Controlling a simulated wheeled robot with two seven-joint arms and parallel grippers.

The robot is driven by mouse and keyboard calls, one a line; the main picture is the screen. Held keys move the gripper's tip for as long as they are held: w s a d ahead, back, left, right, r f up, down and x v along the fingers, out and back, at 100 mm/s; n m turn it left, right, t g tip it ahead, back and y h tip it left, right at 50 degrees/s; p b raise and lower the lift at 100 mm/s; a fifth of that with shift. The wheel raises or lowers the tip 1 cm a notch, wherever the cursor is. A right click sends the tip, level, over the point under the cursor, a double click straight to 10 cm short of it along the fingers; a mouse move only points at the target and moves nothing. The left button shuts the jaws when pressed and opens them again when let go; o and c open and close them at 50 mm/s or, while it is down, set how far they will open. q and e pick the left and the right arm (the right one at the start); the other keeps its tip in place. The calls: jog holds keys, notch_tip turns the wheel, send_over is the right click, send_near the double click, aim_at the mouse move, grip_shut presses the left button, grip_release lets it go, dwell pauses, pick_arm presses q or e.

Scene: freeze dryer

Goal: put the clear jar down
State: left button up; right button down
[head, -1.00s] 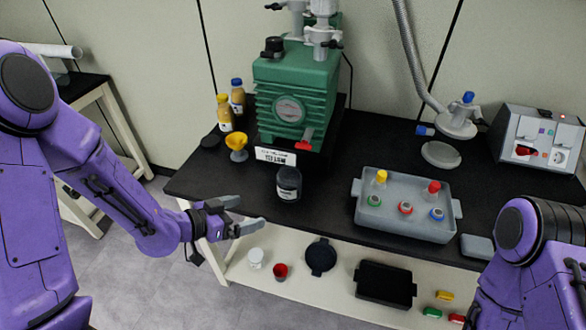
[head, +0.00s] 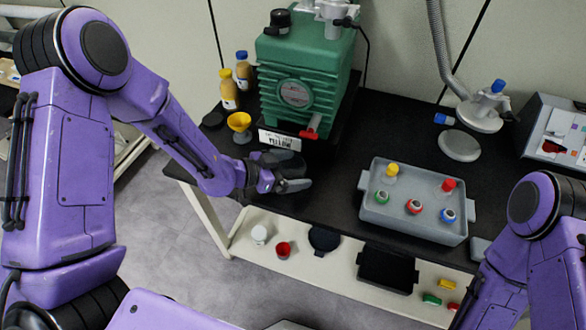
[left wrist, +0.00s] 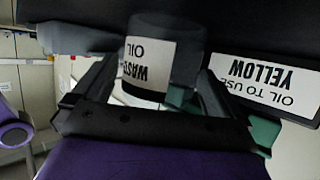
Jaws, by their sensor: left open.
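The clear jar (left wrist: 187,58) has a dark lid and a white "WASTE OIL" label. The left wrist view shows it upside down, between my left gripper's fingers (left wrist: 146,82), seemingly standing on the black tabletop. In the head view the jar (head: 293,167) is mostly hidden by my left gripper (head: 290,172), near the table's front edge. The left gripper is open around the jar; finger contact cannot be told. My right gripper is out of view; only part of the right arm shows.
Behind the jar stands a green pump (head: 300,90) with a sign (head: 280,140) reading "OIL TO USE YELLOW". A yellow funnel (head: 239,123) and two bottles are to the left. A grey tray (head: 413,222) with coloured-topped items is to the right. Bare black tabletop lies between.

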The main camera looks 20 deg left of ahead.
pick_arm(q)
jog(key=shift+d, duration=0.2)
jog(key=c, duration=1)
